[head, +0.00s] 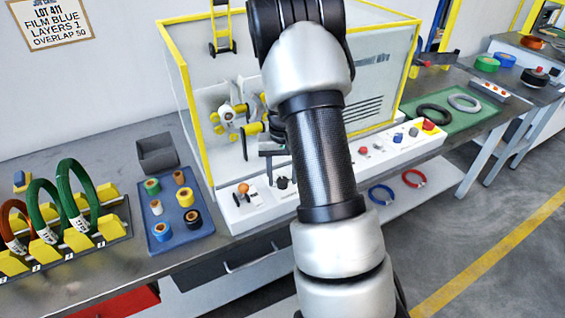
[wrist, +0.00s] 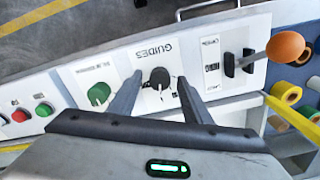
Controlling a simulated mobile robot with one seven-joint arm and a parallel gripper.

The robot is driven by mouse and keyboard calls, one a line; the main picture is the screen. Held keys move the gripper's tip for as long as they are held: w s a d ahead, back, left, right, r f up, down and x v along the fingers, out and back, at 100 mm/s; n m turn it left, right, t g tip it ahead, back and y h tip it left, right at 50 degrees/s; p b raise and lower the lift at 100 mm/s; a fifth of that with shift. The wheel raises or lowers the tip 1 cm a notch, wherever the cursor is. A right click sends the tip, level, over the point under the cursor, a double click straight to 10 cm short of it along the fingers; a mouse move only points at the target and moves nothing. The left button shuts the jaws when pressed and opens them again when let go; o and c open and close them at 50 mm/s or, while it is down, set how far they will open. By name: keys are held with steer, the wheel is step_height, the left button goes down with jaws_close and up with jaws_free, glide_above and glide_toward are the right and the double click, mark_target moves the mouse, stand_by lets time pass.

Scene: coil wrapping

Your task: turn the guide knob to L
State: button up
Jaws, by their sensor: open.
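The guide knob is a black round knob (wrist: 160,78) on a white panel, under the upside-down word GUIDES in the wrist view. In the head view a dark knob (head: 283,183) shows on the front ledge of the machine, just below my gripper. My gripper (wrist: 160,82) is open, with one dark finger on each side of the knob in the wrist view. I cannot tell whether the fingers touch it. The small marks around the knob and its pointer are too small to read. In the head view my arm hides most of the gripper.
An orange-ball lever (wrist: 285,47) stands beside the guide knob, and a green knob (wrist: 98,93) is on its other side. A blue tray (head: 176,222) of rolls lies left of the panel. The yellow-framed machine (head: 188,75) rises behind it.

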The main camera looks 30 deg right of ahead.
step_height(320, 180, up, 17)
steer(key=p, duration=0.1)
steer(key=shift+r, duration=0.1)
stand_by(0.5)
steer(key=s+a+r+n+t+p, duration=0.1)
steer(key=s+a+r+p, duration=0.3)
steer(key=r, duration=0.4)
steer(key=s+a+r+n+t+p, duration=0.1)
steer(key=s+a+r+t, duration=0.1)
steer(key=s+a+r, duration=0.4)
steer(key=s+a+r+n+t+p, duration=0.1)
steer(key=s+a+r+p, duration=0.1)
steer(key=s, duration=0.4)
steer(key=s+a+r+n+t+p, duration=0.1)
steer(key=s+a+r+p, duration=0.1)
steer(key=s+r, duration=0.2)
steer(key=s, duration=0.3)
steer(key=shift+a+t, duration=0.15)
steer(key=shift+t, duration=0.15)
